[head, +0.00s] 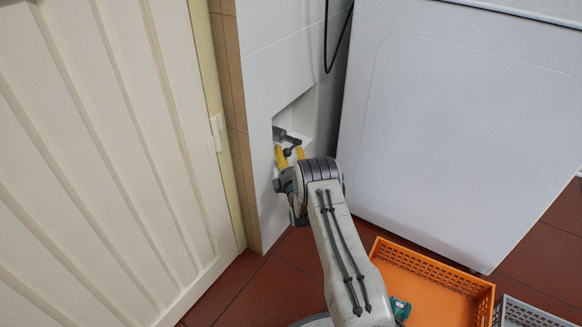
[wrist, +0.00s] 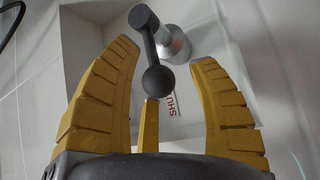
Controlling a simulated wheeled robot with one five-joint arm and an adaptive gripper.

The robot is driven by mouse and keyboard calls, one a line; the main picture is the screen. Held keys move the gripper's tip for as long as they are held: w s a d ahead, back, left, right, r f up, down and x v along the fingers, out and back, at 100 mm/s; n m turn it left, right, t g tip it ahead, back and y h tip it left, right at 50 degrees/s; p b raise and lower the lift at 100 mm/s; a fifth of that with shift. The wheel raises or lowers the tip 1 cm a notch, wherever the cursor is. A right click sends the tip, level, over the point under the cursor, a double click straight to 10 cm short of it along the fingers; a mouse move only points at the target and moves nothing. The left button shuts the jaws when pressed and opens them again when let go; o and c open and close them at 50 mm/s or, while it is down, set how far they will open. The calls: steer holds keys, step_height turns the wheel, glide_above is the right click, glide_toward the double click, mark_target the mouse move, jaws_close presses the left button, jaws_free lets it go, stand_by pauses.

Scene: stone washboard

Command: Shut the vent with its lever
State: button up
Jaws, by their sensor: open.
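The vent's lever is a dark grey bar with a ball at its end, on a round metallic shaft in a white wall recess. In the wrist view the lever (wrist: 150,45) hangs with its ball between my yellow fingers. In the head view the lever (head: 287,137) is small and partly hidden by my gripper. My gripper (wrist: 165,57) is open around the lever; I cannot tell whether a finger touches it. It also shows in the head view (head: 288,149). A white label (wrist: 171,107) with red letters, partly hidden, reads "SHU". The vent's flap is not clearly visible.
A cream panelled door (head: 95,150) stands at left. A white appliance (head: 460,130) stands at right, close to the recess. An orange crate (head: 432,268) and a grey crate (head: 525,315) sit on the red tiled floor. A black cable (head: 339,42) hangs above the recess.

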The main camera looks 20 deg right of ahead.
steer(key=v, duration=1.1)
steer(key=shift+s, duration=0.25)
steer(key=shift+a+f, duration=0.1)
steer(key=s+a+r+m+g+y+p, duration=0.1)
steer(key=a+r+m+g+p, duration=0.1)
steer(key=r+p, duration=0.75)
steer(key=s+a+r+m+g+y+p, duration=0.1)
steer(key=a+r+m+g+p, duration=0.3)
steer(key=r, duration=1.1)
steer(key=s+r+g+y+p, duration=0.1)
steer(key=r+p, duration=0.7)
steer(key=r, duration=0.4)
steer(key=s+a+r+m+g+p, duration=0.2)
steer(key=s+r+p, duration=0.5)
steer(key=s, duration=0.4)
steer(key=s+a+r+m+g+p, duration=0.2)
steer(key=s+r+g+p, duration=0.1)
steer(key=s+r+p, duration=0.4)
steer(key=s+a+r+m+g+y+p, duration=0.1)
steer(key=s+r+p, duration=0.5)
steer(key=s+r, duration=0.6)
steer(key=s+a+m+g, duration=0.1)
steer(key=s+m+g, duration=0.1)
steer(key=s, duration=0.2)
steer(key=shift+g+p, duration=0.3)
steer(key=shift+p, duration=0.1)
